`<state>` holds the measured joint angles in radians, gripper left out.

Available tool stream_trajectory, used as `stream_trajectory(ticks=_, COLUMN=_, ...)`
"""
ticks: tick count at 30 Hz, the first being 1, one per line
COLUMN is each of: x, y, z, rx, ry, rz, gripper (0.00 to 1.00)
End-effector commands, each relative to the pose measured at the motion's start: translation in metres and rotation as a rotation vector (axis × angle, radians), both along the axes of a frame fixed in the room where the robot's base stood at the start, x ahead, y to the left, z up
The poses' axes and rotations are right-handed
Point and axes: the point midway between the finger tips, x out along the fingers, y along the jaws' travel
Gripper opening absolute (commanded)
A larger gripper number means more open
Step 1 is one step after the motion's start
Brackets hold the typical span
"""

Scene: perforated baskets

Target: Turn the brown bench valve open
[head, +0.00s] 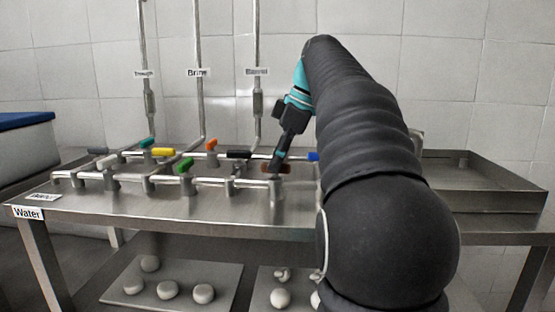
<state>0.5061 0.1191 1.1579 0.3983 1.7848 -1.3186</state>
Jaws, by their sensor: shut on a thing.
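The brown bench valve handle (286,169) sits on a valve at the right end of the front pipe on the steel bench (190,207). My gripper (279,164) reaches down to it from above, its fingers shut on the brown handle. The fingers cover part of the handle, so its exact angle is hard to tell.
Other valve handles stand close by: black (237,154), green (183,166), orange (211,145), yellow (162,152) and blue (314,157). Vertical pipes (198,80) rise behind them. A steel sink (480,180) is at right. My arm hides the bench's middle right.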

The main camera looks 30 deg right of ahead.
Motion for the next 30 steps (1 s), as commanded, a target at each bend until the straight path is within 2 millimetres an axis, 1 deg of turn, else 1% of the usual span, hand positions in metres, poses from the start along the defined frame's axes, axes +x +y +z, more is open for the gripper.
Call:
stream_trajectory(ticks=9, x=0.0005, y=-0.0003, z=0.0000, rx=-0.001, ry=0.000, rz=0.073, gripper=0.00)
stream_trajectory(ticks=21, x=0.0005, y=-0.0002, z=0.0000, rx=-0.002, ry=-0.001, rz=0.079, gripper=0.00)
stream_trajectory(ticks=22, x=0.0004, y=-0.0002, z=0.0000, rx=-0.002, ry=-0.001, rz=0.079, gripper=0.20)
stream_trajectory(ticks=23, x=0.0004, y=-0.0002, z=0.0000, rx=-0.002, ry=-0.001, rz=0.079, gripper=0.28)
stream_trajectory(ticks=24, x=0.0004, y=-0.0002, z=0.0000, rx=-0.002, ry=-0.001, rz=0.079, gripper=0.38)
stream_trajectory(ticks=25, x=0.0004, y=-0.0002, z=0.0000, rx=-0.002, ry=0.000, rz=0.079, gripper=0.43)
stream_trajectory(ticks=30, x=0.0003, y=-0.0002, z=0.0000, rx=-0.001, ry=0.001, rz=0.078, gripper=0.43)
